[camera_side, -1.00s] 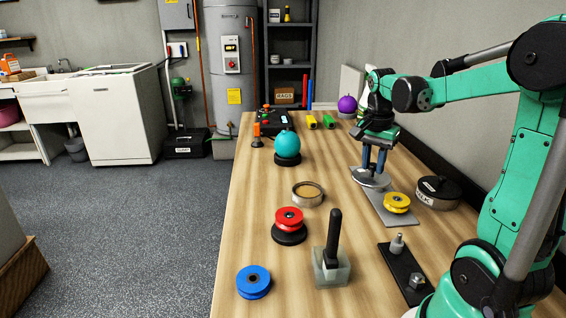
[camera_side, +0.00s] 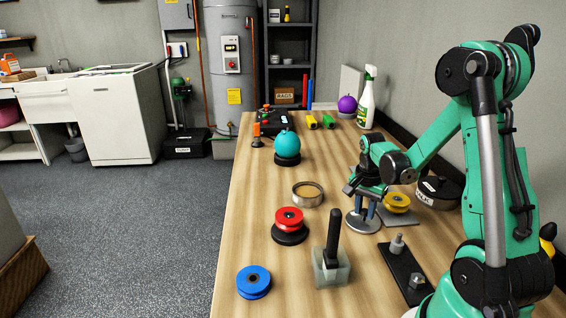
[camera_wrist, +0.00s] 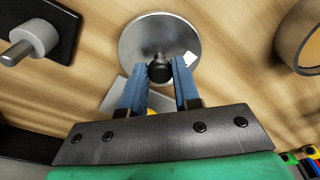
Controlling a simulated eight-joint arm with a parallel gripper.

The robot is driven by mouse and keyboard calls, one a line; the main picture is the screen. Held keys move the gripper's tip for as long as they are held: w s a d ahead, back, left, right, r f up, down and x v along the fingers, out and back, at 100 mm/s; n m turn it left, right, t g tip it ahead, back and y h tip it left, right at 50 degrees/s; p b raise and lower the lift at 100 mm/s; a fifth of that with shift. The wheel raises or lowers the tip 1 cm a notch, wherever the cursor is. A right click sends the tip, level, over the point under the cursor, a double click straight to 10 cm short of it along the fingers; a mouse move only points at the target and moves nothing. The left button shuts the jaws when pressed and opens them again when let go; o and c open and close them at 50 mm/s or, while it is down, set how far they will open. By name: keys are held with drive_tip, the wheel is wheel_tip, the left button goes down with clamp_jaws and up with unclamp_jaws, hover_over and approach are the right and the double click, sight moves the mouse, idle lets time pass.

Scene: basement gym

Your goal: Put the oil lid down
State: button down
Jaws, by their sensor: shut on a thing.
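The oil lid is a silver disc (camera_side: 358,228) with a black knob; it also shows in the wrist view (camera_wrist: 150,40), where the knob (camera_wrist: 160,71) sits between blue fingers. My gripper (camera_side: 368,207) is shut on the knob, also in the wrist view (camera_wrist: 160,80). The lid is low over bare wood, left of a grey plate (camera_side: 391,222). I cannot tell if it touches the table.
A yellow pulley (camera_side: 397,202) sits by the grey plate, near a black-lidded tin (camera_side: 450,202). In front are a dark plate with pegs (camera_side: 396,261) and a black-handled block (camera_side: 334,240). Red (camera_side: 289,218) and blue (camera_side: 253,280) pulleys stand left. Wood between them is clear.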

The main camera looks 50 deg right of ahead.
sight(360, 224)
drive_tip(key=c, duration=0.6)
unclamp_jaws()
drive_tip(key=shift+f, duration=0.15)
drive_tip(key=shift+c, duration=0.2)
wheel_tip(360, 224, up, 12)
drive_tip(key=a, duration=0.2)
drive_tip(key=w+a+n+t, duration=0.3)
drive_tip(key=a+n, duration=0.5)
drive_tip(key=a, duration=0.2)
drive_tip(key=shift+a+r+n+t, duration=0.15)
drive_tip(key=shift+r+n+t, duration=0.15)
drive_tip(key=shift+r+n, duration=0.15)
drive_tip(key=shift+o, duration=0.4)
drive_tip(key=a+n+t+y, duration=0.1)
drive_tip(key=a+n+t, duration=0.2)
drive_tip(key=a+n, duration=0.6)
drive_tip(key=shift+s+a+f+t, duration=0.15)
drive_tip(key=shift+a+f+t, duration=0.15)
drive_tip(key=shift+a+f, duration=0.1)
